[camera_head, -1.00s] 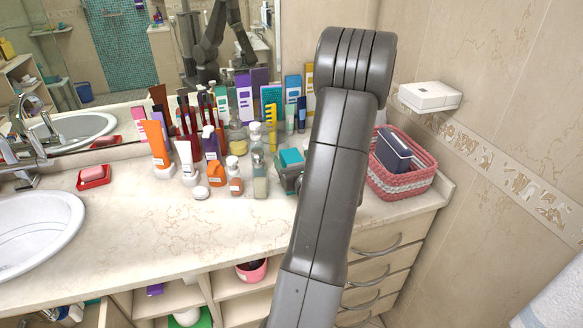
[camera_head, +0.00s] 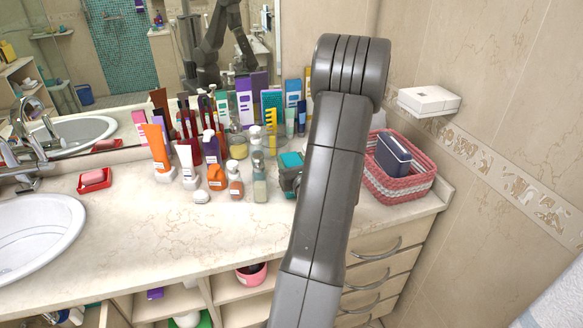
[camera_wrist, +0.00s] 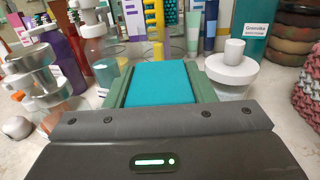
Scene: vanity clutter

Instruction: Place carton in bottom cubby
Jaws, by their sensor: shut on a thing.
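A teal carton (camera_wrist: 160,82) sits between the two green fingers of my gripper (camera_wrist: 159,72) in the wrist view, and the gripper is shut on it. In the head view the carton (camera_head: 291,160) shows as a small teal patch left of my arm, just above or on the countertop; I cannot tell which. My gripper (camera_head: 290,178) is partly hidden behind my arm there. Open cubbies (camera_head: 228,289) show under the counter at the lower edge of the head view. Their lower part is cut off, so the bottom cubby cannot be made out clearly.
Bottles and tubes (camera_head: 217,177) crowd the counter left of my gripper. A pink woven basket (camera_head: 405,188) stands to the right. A pink bowl (camera_head: 252,274) sits in a cubby. The front of the marble counter (camera_head: 160,225) is clear. Drawers (camera_head: 375,270) lie below right.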

